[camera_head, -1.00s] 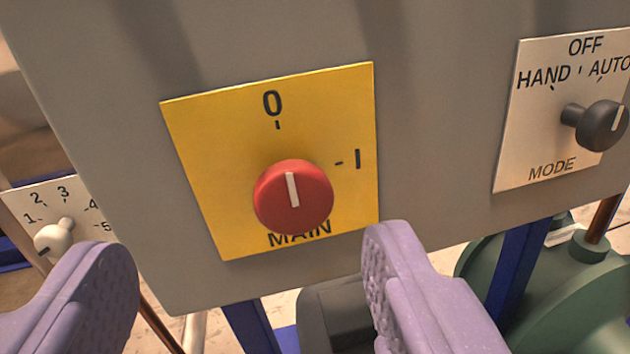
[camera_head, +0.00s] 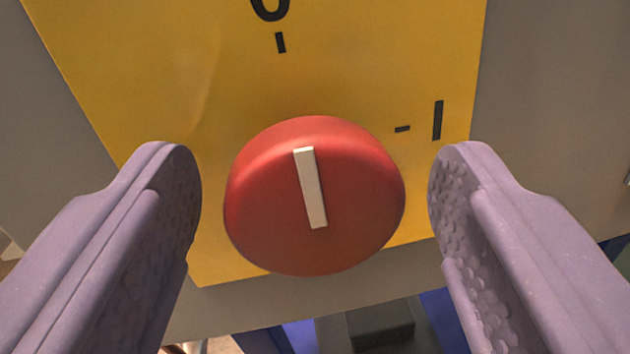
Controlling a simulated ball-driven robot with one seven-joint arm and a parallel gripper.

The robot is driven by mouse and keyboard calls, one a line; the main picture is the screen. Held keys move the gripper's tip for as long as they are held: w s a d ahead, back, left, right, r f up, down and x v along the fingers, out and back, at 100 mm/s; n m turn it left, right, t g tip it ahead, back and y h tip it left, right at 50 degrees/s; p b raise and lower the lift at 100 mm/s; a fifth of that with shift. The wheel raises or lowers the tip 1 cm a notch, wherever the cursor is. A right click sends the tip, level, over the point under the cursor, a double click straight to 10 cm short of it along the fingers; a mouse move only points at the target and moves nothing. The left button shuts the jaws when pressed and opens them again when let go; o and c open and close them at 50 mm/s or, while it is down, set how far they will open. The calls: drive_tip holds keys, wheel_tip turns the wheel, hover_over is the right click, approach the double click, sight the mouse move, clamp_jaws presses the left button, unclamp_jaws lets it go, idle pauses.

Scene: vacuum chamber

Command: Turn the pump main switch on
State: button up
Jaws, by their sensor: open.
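The pump main switch is a round red knob (camera_head: 350,215) on a yellow plate (camera_head: 350,70). The white line (camera_head: 310,187) on the knob points up toward the 0 mark (camera_head: 280,42), tilted slightly left in the picture. The 1 mark (camera_head: 437,120) is to the right of the knob. My gripper (camera_head: 315,190) is open, with one purple finger to the left of the knob and one to the right. A gap shows between each finger and the knob. The MAIN label is hidden from view.
The yellow plate sits on a grey panel (camera_head: 545,90). Below the panel's lower edge are a dark box-like part (camera_head: 380,325) and blue frame parts (camera_head: 440,308). Both sides of the knob are clear of other controls.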

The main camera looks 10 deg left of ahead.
drive_tip(key=c, duration=1.1)
drive_tip(key=shift+o, duration=0.2)
drive_tip(key=shift+m+b, duration=0.4)
drive_tip(key=shift+b, duration=0.2)
drive_tip(key=m+b, duration=0.2)
drive_tip(key=b, duration=0.2)
drive_tip(key=shift+f+m, duration=0.2)
drive_tip(key=shift+m, duration=0.2)
drive_tip(key=m+g+b, duration=0.1)
drive_tip(key=m+b, duration=0.4)
drive_tip(key=shift+d+b, duration=0.15)
drive_tip(key=shift+b, duration=0.15)
drive_tip(key=m+y+b, duration=0.1)
drive_tip(key=m+b, duration=0.3)
drive_tip(key=b, duration=0.1)
drive_tip(key=shift+d+m+g, duration=0.1)
drive_tip(key=shift+m+g, duration=0.2)
drive_tip(key=shift+g, duration=0.1)
drive_tip(key=shift+r+m+y+b, duration=0.1)
drive_tip(key=shift+m+y+b, duration=0.4)
drive_tip(key=shift+m+b, duration=0.95)
drive_tip(key=shift+m, duration=0.25)
